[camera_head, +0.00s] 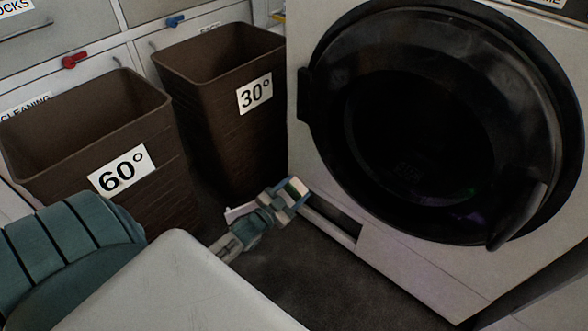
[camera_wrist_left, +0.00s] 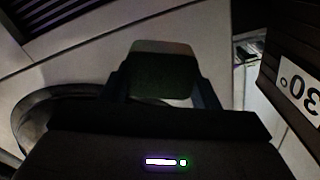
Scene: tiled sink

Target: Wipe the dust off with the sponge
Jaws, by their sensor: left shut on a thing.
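My left gripper (camera_head: 288,197) is low on the floor side, between the brown bins and the washing machine's lower left edge. It is shut on the sponge (camera_head: 297,186), a small block with a pale face. In the left wrist view the sponge (camera_wrist_left: 163,72) is dark green with a lighter top edge, held between the two fingers (camera_wrist_left: 160,92). It is in front of the white machine panel; I cannot tell whether it touches. No dust can be made out. My right gripper is not in view.
The washing machine (camera_head: 400,243) has a large black round door (camera_head: 420,120), closed. Two brown bins, marked 60° (camera_head: 60,130) and 30° (camera_head: 200,110), stand at the left. Drawers (camera_head: 90,70) are behind them. Dark floor (camera_head: 320,280) is open in front of the machine.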

